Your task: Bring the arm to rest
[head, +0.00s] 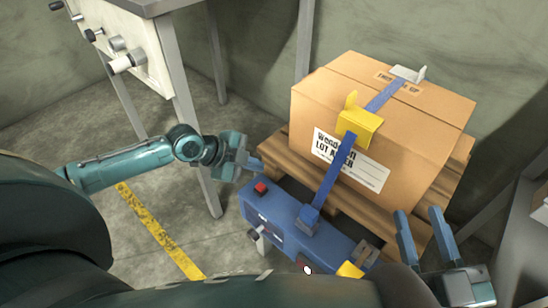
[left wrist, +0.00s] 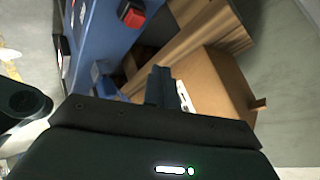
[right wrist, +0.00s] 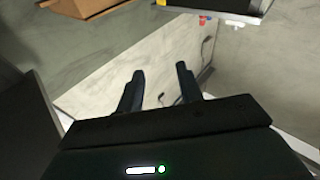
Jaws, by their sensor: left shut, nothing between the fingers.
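My left gripper (head: 256,163) reaches in from the left. Its fingers are together and empty, beside the blue strapping machine (head: 262,205) with a red button (head: 261,188). In the left wrist view the shut fingers (left wrist: 158,84) show in front of the cardboard box (left wrist: 215,80). My right gripper (head: 424,232) is at the lower right of the head view, in front of the box's right side. Its two fingers (right wrist: 158,85) stand apart with nothing between them in the right wrist view.
The cardboard box (head: 405,100) stands on a wooden pallet (head: 275,150), with a blue strap (head: 335,172) and yellow corner piece (head: 360,124) on it. A metal table with a knobbed panel (head: 112,45) stands at the upper left. Yellow floor tape (head: 150,225) lies on open floor.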

